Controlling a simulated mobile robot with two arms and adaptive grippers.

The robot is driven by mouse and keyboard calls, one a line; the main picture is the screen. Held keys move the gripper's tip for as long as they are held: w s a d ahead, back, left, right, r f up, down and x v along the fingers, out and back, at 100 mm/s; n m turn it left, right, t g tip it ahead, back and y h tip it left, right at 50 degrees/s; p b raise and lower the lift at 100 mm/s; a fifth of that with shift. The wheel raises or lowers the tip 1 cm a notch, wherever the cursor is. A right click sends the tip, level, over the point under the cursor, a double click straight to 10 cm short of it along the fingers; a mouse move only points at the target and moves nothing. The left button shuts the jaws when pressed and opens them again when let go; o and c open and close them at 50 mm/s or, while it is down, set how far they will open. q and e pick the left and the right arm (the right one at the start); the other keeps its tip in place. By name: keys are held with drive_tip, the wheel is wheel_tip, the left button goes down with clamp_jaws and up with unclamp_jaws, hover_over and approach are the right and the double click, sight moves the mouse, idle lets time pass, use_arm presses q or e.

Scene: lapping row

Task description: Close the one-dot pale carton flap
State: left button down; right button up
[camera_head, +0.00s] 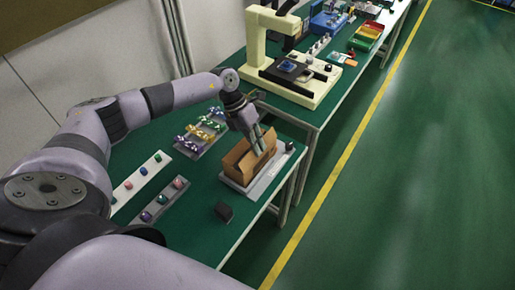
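A small brown carton (240,166) stands on a pale grey plate (262,186) near the right edge of the green bench. Its top looks open, with flaps standing up. I cannot make out any dot marks, so I cannot tell which flap bears one dot. My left gripper (259,151) reaches down from the upper left, with its fingertips at the carton's top and overlapping it in the picture. I cannot tell whether they touch a flap, or how far apart the fingers are. They hide part of the carton's top. My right gripper is out of view.
Trays with coloured parts (201,136) lie left of the carton, and a white strip (141,178) lies farther left. A small black block (223,211) sits nearer me. A cream machine (290,75) stands behind. Bare green bench shows at the front.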

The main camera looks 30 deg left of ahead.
use_arm(q)
drive_tip(key=f+h+b, duration=0.1)
drive_tip(key=h+b, duration=0.1)
drive_tip(key=b, duration=0.1)
drive_tip(key=a+h+b, duration=0.1)
drive_tip(key=b, duration=0.2)
drive_tip(key=shift+f+h+b, duration=0.35)
drive_tip(key=shift+h+b, duration=0.05)
drive_tip(key=shift+a+r+h+b, duration=0.15)
drive_tip(key=shift+r+h+b, duration=0.15)
drive_tip(key=shift+h+b, duration=0.15)
drive_tip(key=c, duration=1.9)
unclamp_jaws()
